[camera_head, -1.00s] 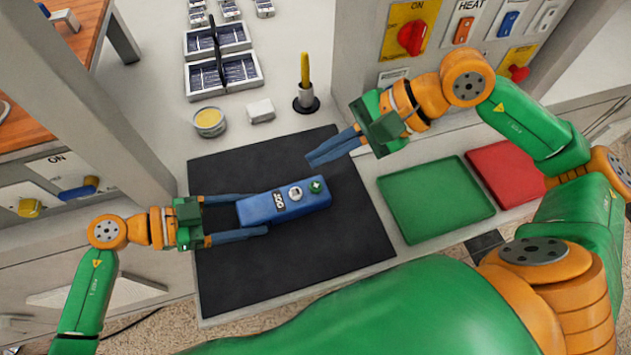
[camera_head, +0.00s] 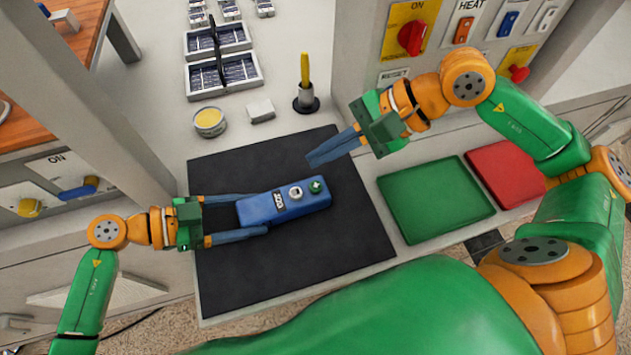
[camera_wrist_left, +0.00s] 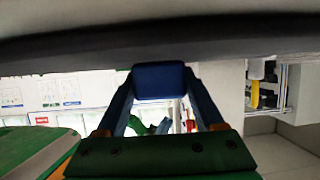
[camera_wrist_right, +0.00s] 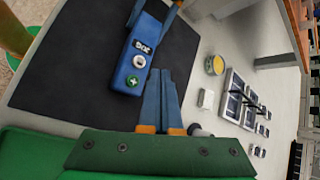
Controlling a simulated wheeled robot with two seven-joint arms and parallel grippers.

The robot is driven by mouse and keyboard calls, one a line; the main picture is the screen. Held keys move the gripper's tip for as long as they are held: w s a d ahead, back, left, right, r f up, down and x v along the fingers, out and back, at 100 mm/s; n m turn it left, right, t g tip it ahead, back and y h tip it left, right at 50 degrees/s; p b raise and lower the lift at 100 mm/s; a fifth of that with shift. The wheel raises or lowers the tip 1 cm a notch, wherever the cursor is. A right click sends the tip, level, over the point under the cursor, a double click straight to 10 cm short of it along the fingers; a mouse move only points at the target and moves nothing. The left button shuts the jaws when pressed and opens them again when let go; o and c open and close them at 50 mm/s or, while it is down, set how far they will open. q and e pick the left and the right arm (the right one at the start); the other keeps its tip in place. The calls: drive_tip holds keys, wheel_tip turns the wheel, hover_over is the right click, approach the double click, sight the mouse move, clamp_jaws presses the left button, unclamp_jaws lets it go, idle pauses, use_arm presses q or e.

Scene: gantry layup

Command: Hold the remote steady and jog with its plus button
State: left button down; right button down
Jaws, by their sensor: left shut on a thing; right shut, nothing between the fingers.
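The blue remote (camera_head: 284,206) lies on the black mat (camera_head: 290,275). It carries a white button (camera_head: 296,192) and a green plus button (camera_head: 316,187) at its right end. My left gripper (camera_head: 252,214) is shut on the remote's left end; the remote's end also shows between the fingers in the left wrist view (camera_wrist_left: 158,80). My right gripper (camera_head: 311,161) is shut and empty, above and just behind the plus button, apart from it. In the right wrist view the shut fingers (camera_wrist_right: 158,75) are beside the remote (camera_wrist_right: 138,55) and its plus button (camera_wrist_right: 132,81).
A yellow-topped tin (camera_head: 209,121), a white block (camera_head: 261,110) and a yellow-handled tool in a dark stand (camera_head: 306,97) stand behind the mat. Green (camera_head: 436,200) and red (camera_head: 507,172) pads lie to the right. A panel with a red knob (camera_head: 411,37) rises at the back.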

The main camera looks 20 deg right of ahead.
sight(316, 187)
idle(0.8)
wheel_tip(316, 187, up, 4)
drive_tip(key=shift+f, duration=0.1)
idle(0.3)
drive_tip(key=shift+f, duration=4.4)
drive_tip(key=shift+f, duration=0.1)
drive_tip(key=shift+f, duration=0.3)
